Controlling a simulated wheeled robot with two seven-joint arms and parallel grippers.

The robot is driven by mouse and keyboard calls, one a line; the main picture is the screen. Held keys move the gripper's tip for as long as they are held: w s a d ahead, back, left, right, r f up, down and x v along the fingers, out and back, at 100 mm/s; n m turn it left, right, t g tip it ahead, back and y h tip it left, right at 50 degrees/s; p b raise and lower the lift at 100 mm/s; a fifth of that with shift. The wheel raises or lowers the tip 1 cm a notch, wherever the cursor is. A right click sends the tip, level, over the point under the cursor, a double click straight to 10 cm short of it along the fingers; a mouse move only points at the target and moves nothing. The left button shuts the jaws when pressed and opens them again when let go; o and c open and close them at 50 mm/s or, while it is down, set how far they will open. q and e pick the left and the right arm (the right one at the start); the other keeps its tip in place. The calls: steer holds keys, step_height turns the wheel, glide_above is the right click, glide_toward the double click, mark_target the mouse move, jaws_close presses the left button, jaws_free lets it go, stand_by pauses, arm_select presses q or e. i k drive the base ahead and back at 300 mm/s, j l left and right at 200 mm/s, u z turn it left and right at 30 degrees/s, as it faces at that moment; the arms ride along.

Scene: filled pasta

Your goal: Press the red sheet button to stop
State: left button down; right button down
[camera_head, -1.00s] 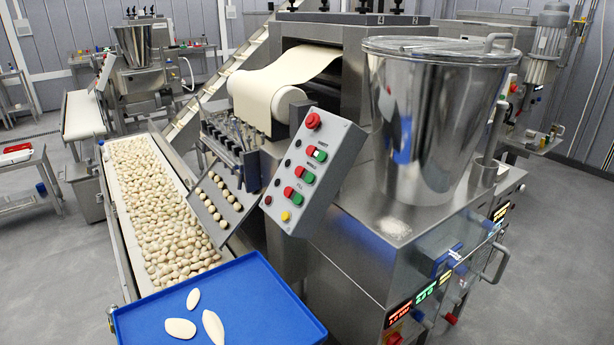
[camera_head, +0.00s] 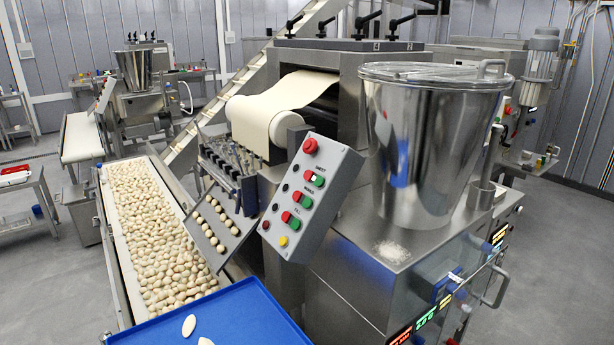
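The grey control panel (camera_head: 327,202) stands tilted on the machine's front, near the middle of the head view. Its rows carry red and green button pairs with small labels. The top pair, whose label seems to read SHEET, has a red button (camera_head: 309,175) beside a green button (camera_head: 319,181). Below are the middle pair's red button (camera_head: 297,196) and the lowest pair's red button (camera_head: 286,216). A larger red mushroom button (camera_head: 310,146) sits at the panel's top. The dough sheet (camera_head: 275,105) lies over the roller. Neither of my grippers is in view.
A blue tray (camera_head: 235,315) with pale dough pieces is below the panel. A conveyor (camera_head: 112,240) full of filled pasta runs along the left. A large steel hopper (camera_head: 425,150) stands right of the panel. Grey floor (camera_head: 565,260) is open at the right.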

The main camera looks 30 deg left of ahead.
mark_target(308, 175)
steer(key=i+l+u, duration=0.1)
steer(key=u, duration=0.25)
steer(key=i+l+u, duration=0.1)
steer(key=u, duration=0.3)
steer(key=i+l+u, duration=0.1)
steer(key=l+u, duration=0.25)
steer(key=j, duration=0.1)
